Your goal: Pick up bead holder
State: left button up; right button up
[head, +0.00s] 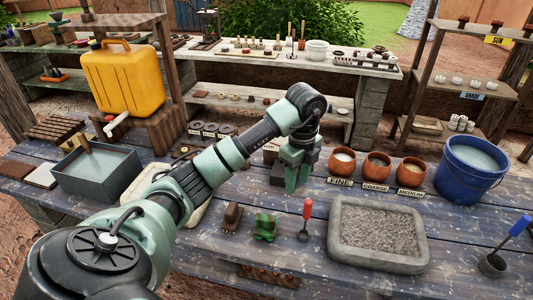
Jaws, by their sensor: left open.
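I cannot tell for sure which thing is the bead holder. A small green notched piece (265,227) and a small brown block-like piece (231,217) sit side by side on the front table, below and left of my left gripper. My left gripper (291,187) points down over the table's middle, with its fingers open and nothing seen between them. A dark block (277,174) shows just left of the fingers, partly hidden by them. My right gripper is not in view.
A grey stone tray (377,236) of grit is at front right. A yellow jug (124,80) and water basin (97,176) are left.

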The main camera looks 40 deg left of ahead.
aim_at(265, 227)
jog(key=u, duration=1.3)
